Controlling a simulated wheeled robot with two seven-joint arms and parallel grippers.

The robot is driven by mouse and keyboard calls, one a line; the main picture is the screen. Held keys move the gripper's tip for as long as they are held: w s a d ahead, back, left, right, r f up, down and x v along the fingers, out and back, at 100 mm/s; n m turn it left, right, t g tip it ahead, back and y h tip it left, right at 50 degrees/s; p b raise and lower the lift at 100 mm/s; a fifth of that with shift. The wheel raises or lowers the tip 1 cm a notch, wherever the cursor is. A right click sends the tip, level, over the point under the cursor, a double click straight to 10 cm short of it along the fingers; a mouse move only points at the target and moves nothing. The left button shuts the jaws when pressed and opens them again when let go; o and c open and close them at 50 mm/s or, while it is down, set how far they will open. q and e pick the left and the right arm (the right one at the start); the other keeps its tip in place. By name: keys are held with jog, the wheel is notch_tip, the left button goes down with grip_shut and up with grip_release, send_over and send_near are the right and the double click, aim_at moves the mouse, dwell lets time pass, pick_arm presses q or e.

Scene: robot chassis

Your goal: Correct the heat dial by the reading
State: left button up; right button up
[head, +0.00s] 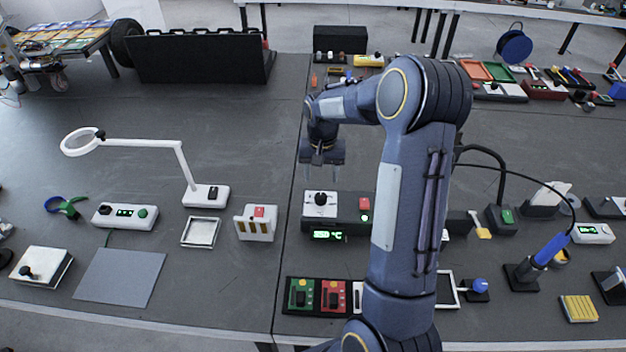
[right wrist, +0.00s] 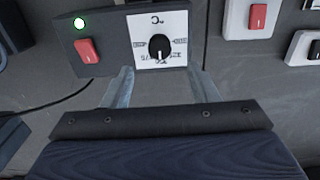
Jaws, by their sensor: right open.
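The heat dial is a black knob (head: 320,198) on a white plate, at the left of a dark control box (head: 348,222). The box has a red switch, a lit green lamp and a green reading display (head: 328,235) whose digits are too small to read surely. My right gripper (head: 322,157) is open and empty, behind the dial in the head view. In the right wrist view, its fingers point towards the knob (right wrist: 159,46) without gripping it. The knob's white mark points down there, and the scale lettering appears upside down. My left gripper is out of view.
A small panel with a red switch (head: 256,222) stands left of the box. A white ring lamp (head: 140,145) stands farther left. My right arm hides some table right of the box.

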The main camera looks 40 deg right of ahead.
aim_at(321, 196)
notch_tip(321, 196, down, 8)
jog(key=shift+r+p, duration=0.1)
jog(key=shift+p, duration=0.6)
jog(key=c, duration=1)
